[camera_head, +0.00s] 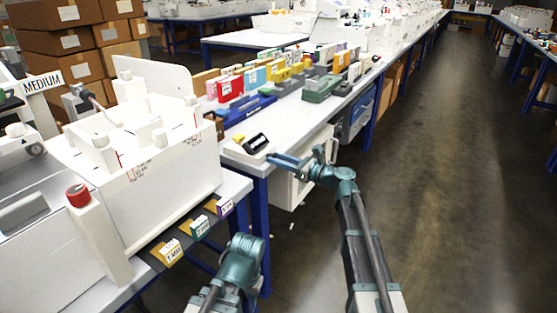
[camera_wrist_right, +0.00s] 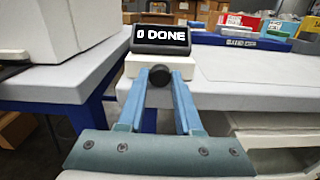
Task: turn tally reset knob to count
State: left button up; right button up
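The tally (camera_head: 256,144) is a small white box with a tilted black display on the white table in the head view. In the right wrist view its display (camera_wrist_right: 161,39) reads "0 DONE". The round dark tally reset knob (camera_wrist_right: 160,76) is on the front of its white body, below the display. My right gripper (camera_head: 271,158) is at the tally's front. In the wrist view its two blue fingers (camera_wrist_right: 161,80) stand apart, one on each side of the knob. Contact cannot be made out. My left arm's teal wrist shows low in the head view; its fingers are hidden.
A large white machine (camera_head: 165,170) stands left of the tally. Coloured boxes and a blue tray (camera_head: 245,110) are behind the tally. The floor aisle on the right is clear.

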grip_shut()
jog(key=shift+n, duration=1.4)
jog(key=o, duration=0.9)
grip_release()
jog(key=shift+c, duration=0.2)
jog(key=shift+s, duration=0.1)
jog(key=v, duration=1.3)
jog(key=shift+s+d, duration=0.2)
jog(key=shift+d, duration=0.15)
